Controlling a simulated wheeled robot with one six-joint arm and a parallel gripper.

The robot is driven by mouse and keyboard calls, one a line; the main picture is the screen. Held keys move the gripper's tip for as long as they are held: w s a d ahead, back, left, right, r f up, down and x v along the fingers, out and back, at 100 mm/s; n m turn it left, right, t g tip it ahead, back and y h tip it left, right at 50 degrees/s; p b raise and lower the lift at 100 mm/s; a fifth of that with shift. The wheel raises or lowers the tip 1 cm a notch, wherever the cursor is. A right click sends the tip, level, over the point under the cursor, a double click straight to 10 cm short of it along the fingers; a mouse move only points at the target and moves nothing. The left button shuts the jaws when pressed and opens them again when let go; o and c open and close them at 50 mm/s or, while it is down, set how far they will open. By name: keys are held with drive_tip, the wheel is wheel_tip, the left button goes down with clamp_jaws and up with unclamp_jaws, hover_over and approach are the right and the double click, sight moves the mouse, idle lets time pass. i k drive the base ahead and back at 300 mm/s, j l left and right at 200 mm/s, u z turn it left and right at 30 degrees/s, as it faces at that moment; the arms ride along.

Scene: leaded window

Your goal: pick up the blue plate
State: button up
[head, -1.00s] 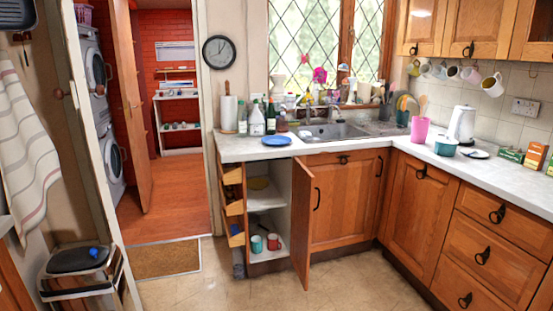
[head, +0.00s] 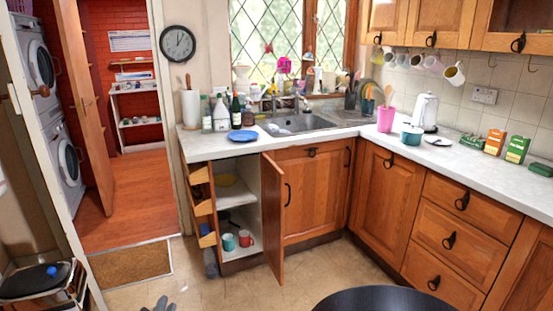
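The blue plate (head: 242,136) lies flat on the white worktop (head: 200,148), left of the sink and near the front edge, above the open cupboard. Nothing covers it. A small grey piece at the bottom edge, left of centre, looks like the tip of my gripper (head: 158,304). It is low over the floor, well apart from the plate, and mostly cut off by the frame. Whether its fingers are open or shut does not show.
Bottles (head: 221,113) stand behind the plate, and a paper towel roll (head: 191,108) stands to its left. The open cupboard door (head: 273,222) juts out below. Mugs (head: 245,237) stand inside the cupboard. A dark rounded shape (head: 382,300) fills the bottom edge. The floor between is clear.

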sight(243, 136)
drive_tip(key=i+j+z, duration=0.4)
drive_tip(key=i, duration=0.2)
drive_tip(key=i+j+z, duration=0.4)
drive_tip(key=i, duration=0.2)
drive_tip(key=i+j, duration=1.15)
drive_tip(key=j, duration=0.2)
drive_tip(key=l+z, duration=0.05)
